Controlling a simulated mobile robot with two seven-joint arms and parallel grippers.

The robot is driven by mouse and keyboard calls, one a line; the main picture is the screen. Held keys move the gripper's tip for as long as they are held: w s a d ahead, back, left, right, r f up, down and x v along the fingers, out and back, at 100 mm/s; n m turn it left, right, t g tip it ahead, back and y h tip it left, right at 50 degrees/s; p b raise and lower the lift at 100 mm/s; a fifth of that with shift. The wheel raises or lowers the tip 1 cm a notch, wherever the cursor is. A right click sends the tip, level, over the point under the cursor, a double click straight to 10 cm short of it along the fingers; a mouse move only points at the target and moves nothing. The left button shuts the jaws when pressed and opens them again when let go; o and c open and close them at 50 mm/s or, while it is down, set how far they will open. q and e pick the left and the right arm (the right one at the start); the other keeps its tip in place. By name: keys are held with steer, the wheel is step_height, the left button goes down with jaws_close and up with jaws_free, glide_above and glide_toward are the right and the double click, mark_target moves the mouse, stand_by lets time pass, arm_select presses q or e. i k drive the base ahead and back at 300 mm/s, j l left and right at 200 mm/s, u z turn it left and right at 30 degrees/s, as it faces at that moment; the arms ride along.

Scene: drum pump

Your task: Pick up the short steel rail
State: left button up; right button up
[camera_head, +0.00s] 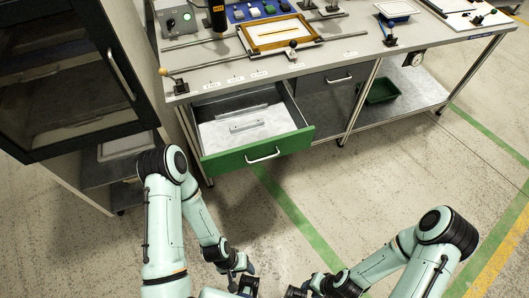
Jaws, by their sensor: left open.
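The green-fronted drawer (258,150) of the workbench is pulled open. Inside it lie two pale grey metal rails on the light drawer bottom. The shorter one, which looks like the short steel rail (246,126), lies nearer the front, around the middle. A longer rail (241,112) lies behind it, near the back wall. My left gripper (246,286) is low in the view, in front of the drawer and well apart from the rails; it is open and empty. My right gripper (298,292) is at the bottom edge, partly cut off; its fingers are not clear.
The workbench top (350,48) carries a wooden-framed tray (279,34), a grey box with a green button (178,22) and a long rod along the front. A dark glass-door cabinet (70,75) stands left. A green bin (381,91) sits on the lower shelf. The floor before the drawer is clear.

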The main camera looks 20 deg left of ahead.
mark_target(237, 129)
steer(key=k+j+u, duration=0.1)
steer(key=j, duration=0.3)
steer(key=k+j, duration=0.1)
steer(key=j, duration=0.3)
steer(key=k+j+u, duration=0.15)
steer(key=j, duration=0.25)
steer(key=i, duration=0.05)
